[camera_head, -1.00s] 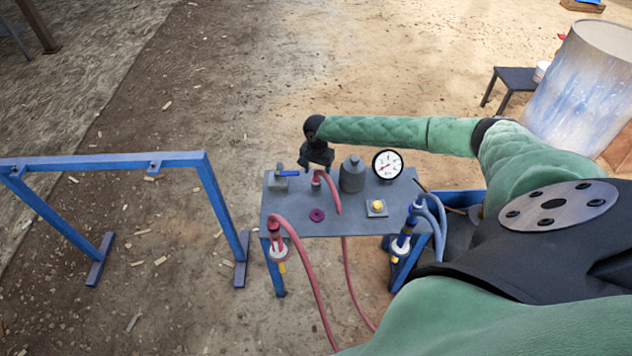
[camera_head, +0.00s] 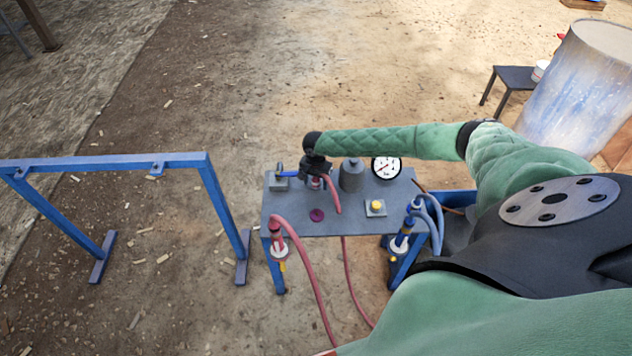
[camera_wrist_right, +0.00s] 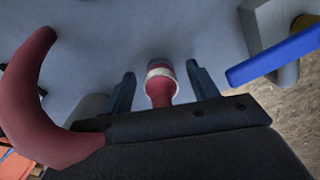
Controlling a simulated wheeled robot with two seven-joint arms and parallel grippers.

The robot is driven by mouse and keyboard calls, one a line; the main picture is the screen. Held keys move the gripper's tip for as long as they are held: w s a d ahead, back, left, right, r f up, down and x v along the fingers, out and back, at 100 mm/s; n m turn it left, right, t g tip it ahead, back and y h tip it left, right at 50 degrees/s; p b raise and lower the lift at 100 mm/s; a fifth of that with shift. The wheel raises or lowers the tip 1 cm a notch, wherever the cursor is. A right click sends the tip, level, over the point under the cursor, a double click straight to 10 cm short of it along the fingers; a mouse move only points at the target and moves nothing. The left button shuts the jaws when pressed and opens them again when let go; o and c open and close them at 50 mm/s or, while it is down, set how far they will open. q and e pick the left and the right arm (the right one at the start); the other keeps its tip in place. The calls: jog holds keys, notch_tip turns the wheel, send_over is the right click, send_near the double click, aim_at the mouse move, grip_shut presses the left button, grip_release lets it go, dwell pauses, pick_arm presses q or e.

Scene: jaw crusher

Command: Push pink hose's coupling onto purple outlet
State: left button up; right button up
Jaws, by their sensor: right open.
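A purple round piece (camera_head: 317,215), seemingly the outlet, sits on the grey table top in the head view. Behind it a pink fitting with a pale ring stands on the table; it shows clearly in the right wrist view (camera_wrist_right: 160,85). A short pink hose (camera_head: 332,194) curves beside it. Another pink hose (camera_head: 305,262) hangs at the table's front left corner, its upper end in a holder (camera_head: 279,247). My right gripper (camera_head: 316,177) is open over the fitting, with one finger on each side and gaps visible in the wrist view. My left gripper is not in view.
The grey table (camera_head: 350,221) also bears a blue-handled valve (camera_head: 284,174), a grey cylinder (camera_head: 351,176), a gauge (camera_head: 386,167) and a yellow button (camera_head: 376,206). A blue hose (camera_head: 437,220) hangs at the right. A blue frame (camera_head: 120,163) stands left.

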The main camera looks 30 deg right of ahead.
jog(key=shift+c, duration=0.2)
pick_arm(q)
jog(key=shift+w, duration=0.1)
pick_arm(e)
jog(key=c, duration=1)
jog(key=shift+r, duration=0.15)
jog(key=shift+r, duration=0.3)
notch_tip(320, 180, up, 8)
jog(key=b, duration=0.3)
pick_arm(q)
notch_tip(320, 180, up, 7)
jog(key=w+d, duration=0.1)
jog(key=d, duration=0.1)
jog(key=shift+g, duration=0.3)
pick_arm(e)
jog(key=shift+r, duration=0.65)
jog(key=shift+f, duration=0.1)
